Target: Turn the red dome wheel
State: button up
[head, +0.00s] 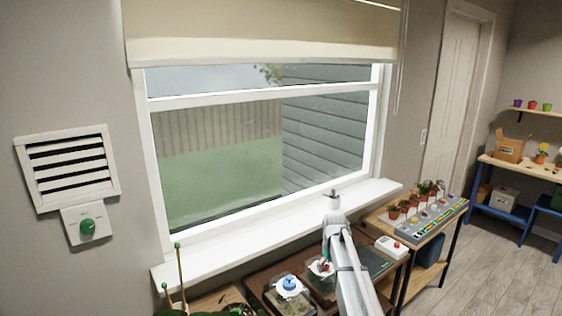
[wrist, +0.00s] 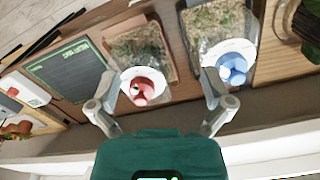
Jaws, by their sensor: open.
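The red dome wheel (wrist: 141,93) sits on a white round collar on top of a clear dome with greenery inside. In the wrist view it lies between the fingers of my gripper (wrist: 157,88), nearer the left finger. The fingers are open and hold nothing; I cannot tell whether either touches the wheel. In the head view the red wheel (head: 317,268) is partly hidden by my gripper (head: 325,263) above it. A similar dome with a blue wheel (wrist: 233,68) stands beside it, close to the right finger in the wrist view.
The blue wheel (head: 290,284) is left of the red one in the head view. A dark green board (wrist: 68,73) and a white box with a red button (head: 391,247) lie on the other side. The windowsill (head: 225,240) runs behind. Potted plants and a control panel (head: 430,220) stand farther right.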

jog(key=s+f+m+b, duration=0.2)
jog(key=s, duration=1.3)
jog(key=s+f+m+b, duration=0.1)
jog(key=s+f+b, duration=0.2)
jog(key=s, duration=1.2)
jog(key=shift+a+m, duration=0.3)
jog(key=shift+m, duration=0.1)
jog(key=c, duration=0.6)
